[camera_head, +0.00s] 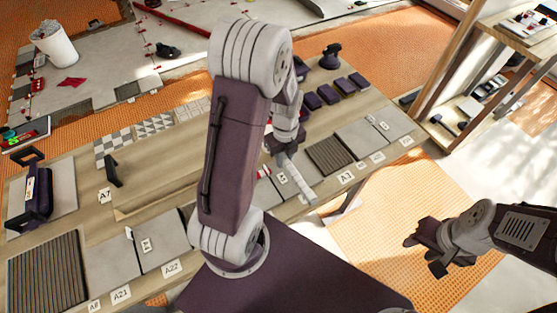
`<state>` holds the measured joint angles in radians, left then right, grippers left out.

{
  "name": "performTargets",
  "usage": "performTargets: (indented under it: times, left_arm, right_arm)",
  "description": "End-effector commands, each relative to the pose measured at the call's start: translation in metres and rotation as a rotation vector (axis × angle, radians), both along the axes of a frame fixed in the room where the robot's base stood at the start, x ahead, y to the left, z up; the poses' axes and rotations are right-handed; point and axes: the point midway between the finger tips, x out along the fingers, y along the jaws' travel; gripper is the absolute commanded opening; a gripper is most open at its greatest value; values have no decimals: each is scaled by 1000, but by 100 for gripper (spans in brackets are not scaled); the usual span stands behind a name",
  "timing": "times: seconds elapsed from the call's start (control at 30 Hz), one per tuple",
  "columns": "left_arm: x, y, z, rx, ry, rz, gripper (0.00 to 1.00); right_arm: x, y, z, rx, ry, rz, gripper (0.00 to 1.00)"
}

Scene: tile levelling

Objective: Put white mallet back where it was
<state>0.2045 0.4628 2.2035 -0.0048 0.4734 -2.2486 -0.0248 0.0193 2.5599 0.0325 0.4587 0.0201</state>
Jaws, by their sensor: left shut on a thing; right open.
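My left gripper (274,147) is partly hidden behind my own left arm, low over the middle of the long table (385,168). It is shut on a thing. A pale grey-white bar (298,180) slants down to the right just below it, toward the table's front edge. This may be part of the white mallet; no mallet head can be made out, and whether the bar touches the table is unclear. My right gripper (424,256) is open and empty, off to the right of the table, above the orange floor.
Grey tiles (362,137) and a ribbed dark tile (330,155) lie right of the bar, with label cards along the front edge. A dark double-handled lifter (38,195) rests on a tile at left. Dark purple blocks (328,94) lie behind. A wooden shelf (520,35) stands at right.

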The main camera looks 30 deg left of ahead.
Motion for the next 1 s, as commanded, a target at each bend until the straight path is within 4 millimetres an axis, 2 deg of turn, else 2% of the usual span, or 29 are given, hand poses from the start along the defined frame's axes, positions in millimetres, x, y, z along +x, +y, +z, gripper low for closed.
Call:
performTargets:
  times: [0.1, 0.2, 0.33, 0.5, 0.57, 0.93, 0.97, 1.0]
  left_arm:
    - [10, 18, -12, 0, 0, 3, 0]
    - [14, 24, -16, 1, 0, 1, 0]
    - [14, 25, -20, 0, 0, -1, 0]
    - [13, 24, -51, -1, 4, -1, 0]
    - [14, 24, -56, 0, 1, -1, 0]
    - [14, 24, -61, 0, 0, -1, 0]
    - [14, 24, -60, 0, 0, -1, 27]
    - [14, 24, -60, 0, 0, -1, 38]
  right_arm:
    - [0, 0, -1, 0, 0, 0, 42]
    - [0, 0, -1, 0, 0, 0, 42]
    - [0, 0, -2, 0, 0, 0, 42]
    - [0, 0, -7, 0, 0, 0, 42]
    - [0, 0, -7, 0, 0, 0, 42]
    - [0, 0, -9, 0, 0, 0, 42]
    - [0, 0, -9, 0, 0, 0, 42]
    - [0, 0, -8, 0, 0, 0, 42]
